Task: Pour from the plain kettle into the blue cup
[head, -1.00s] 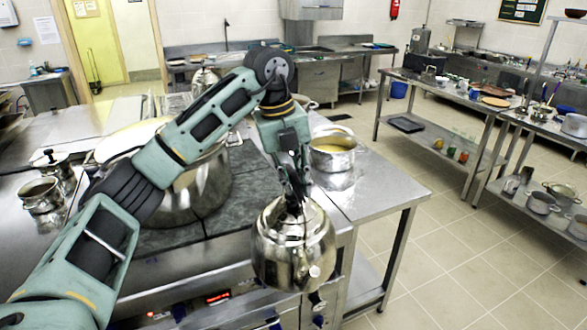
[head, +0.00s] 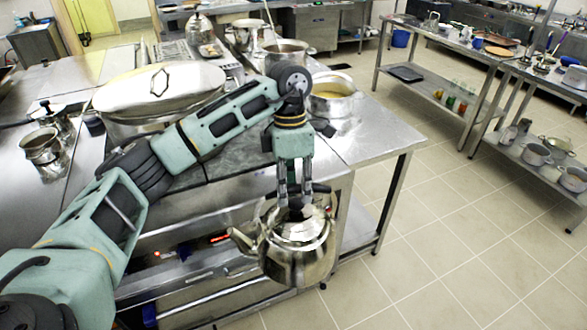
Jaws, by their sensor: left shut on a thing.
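A shiny steel kettle (head: 298,252) hangs upright from my left gripper (head: 295,203) in the head view. The gripper is shut on the kettle's top handle. The kettle is in front of the steel counter's front edge, over the floor side. Its spout points left in the picture. My right gripper is not in view.
A large lidded pot (head: 160,90) stands on the stove at left, behind my arm. An open pot (head: 334,98) with yellowish contents sits at the counter's right end. Shelved tables (head: 440,60) stand at right, with clear tiled floor (head: 440,230) between.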

